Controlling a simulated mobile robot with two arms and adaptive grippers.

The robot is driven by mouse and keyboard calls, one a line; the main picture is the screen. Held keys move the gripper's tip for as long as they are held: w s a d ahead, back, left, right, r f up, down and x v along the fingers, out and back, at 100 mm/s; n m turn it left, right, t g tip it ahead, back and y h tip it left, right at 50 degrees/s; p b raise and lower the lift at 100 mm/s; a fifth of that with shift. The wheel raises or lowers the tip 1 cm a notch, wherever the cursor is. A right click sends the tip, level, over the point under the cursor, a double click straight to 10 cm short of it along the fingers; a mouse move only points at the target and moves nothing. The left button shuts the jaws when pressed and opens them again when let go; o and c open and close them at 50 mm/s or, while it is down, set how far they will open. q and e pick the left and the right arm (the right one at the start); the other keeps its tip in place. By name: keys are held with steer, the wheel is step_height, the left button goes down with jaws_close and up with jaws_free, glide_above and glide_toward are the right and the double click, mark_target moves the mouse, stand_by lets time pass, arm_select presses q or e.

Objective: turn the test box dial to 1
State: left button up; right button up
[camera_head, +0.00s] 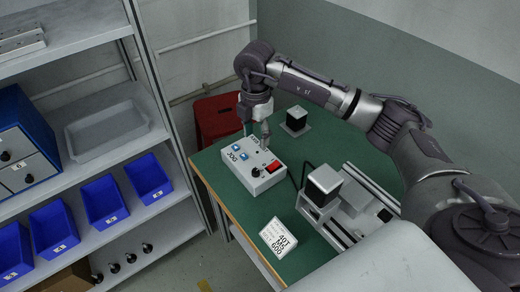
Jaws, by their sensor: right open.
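The test box (238,174) is a white box on the green table (300,151), with blue and red parts on its top. A small black knob (256,172), which looks like the dial, sits near its front edge; its setting is too small to read. My right gripper (255,131) is open above the far part of the box, fingers pointing down. It is apart from the knob, and I cannot tell whether the fingertips touch the box. The fingers partly hide the far edge of the box. My left gripper is not in view.
A red bin (215,115) stands beyond the table. Shelves with blue bins (148,177) fill the left.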

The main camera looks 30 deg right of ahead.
mark_target(256, 171)
steer(key=f, duration=0.1)
steer(key=s+a+f, duration=0.1)
steer(key=f, duration=0.1)
steer(key=f+p, duration=0.1)
steer(key=shift+s+a+f, duration=0.2)
steer(key=shift+s+f, duration=0.05)
steer(key=shift+s, duration=0.05)
steer(key=f, duration=0.4)
steer(key=shift+w+d, duration=0.2)
steer(key=shift+d, duration=0.05)
step_height(256, 171, down, 4)
steer(key=shift+a+r+p, duration=0.1)
steer(key=shift+r+p, duration=0.15)
steer(key=shift+p, duration=0.1)
steer(key=shift+f, duration=0.55)
steer(key=c, duration=0.5)
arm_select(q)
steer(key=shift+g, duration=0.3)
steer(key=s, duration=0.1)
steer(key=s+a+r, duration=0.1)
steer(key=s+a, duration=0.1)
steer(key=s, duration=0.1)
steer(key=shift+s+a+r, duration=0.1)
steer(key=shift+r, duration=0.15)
arm_select(e)
jaws_close()
